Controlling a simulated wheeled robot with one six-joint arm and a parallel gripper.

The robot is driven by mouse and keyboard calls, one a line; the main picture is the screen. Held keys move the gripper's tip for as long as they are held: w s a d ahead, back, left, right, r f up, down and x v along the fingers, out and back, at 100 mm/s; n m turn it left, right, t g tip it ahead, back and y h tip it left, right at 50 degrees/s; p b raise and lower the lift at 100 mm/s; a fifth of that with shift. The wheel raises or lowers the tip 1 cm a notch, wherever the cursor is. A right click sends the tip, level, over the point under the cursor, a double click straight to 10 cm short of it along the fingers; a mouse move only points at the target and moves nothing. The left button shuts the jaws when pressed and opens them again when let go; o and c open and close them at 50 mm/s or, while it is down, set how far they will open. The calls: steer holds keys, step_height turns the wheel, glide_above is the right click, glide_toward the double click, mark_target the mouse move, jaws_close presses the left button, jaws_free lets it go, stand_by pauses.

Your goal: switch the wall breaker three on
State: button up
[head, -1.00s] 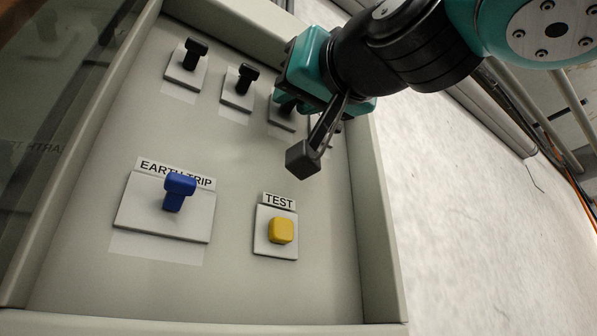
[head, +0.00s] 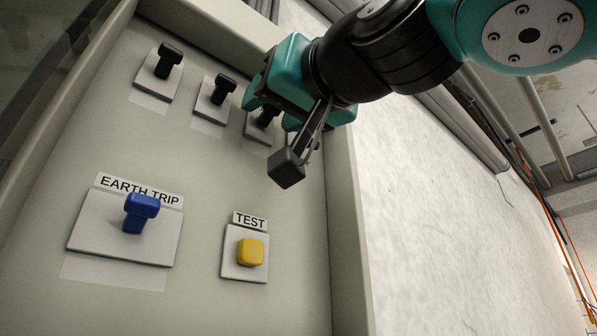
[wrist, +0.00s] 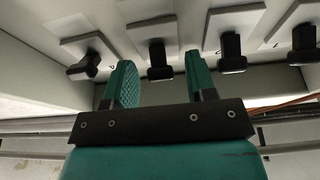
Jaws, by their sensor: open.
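A row of black breaker toggles runs along the panel's upper part. In the head view the first (head: 168,60) and second (head: 221,90) from the left show clearly. The third (head: 265,116) is partly hidden by my gripper (head: 274,108). No breaker numbers are readable. In the wrist view several toggles show, and my open gripper (wrist: 160,78) has one teal finger on each side of the second toggle from the left (wrist: 157,60). The fingers look apart from it; contact cannot be told.
Below the row are a blue EARTH TRIP handle (head: 140,212) and a yellow TEST button (head: 250,252). The panel's raised frame (head: 345,220) borders it on the right. Pale wall (head: 430,200), with pipes and orange cables, lies beyond.

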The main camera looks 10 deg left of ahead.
steer(key=b+v, duration=0.6)
steer(key=v, duration=0.6)
stand_by(0.3)
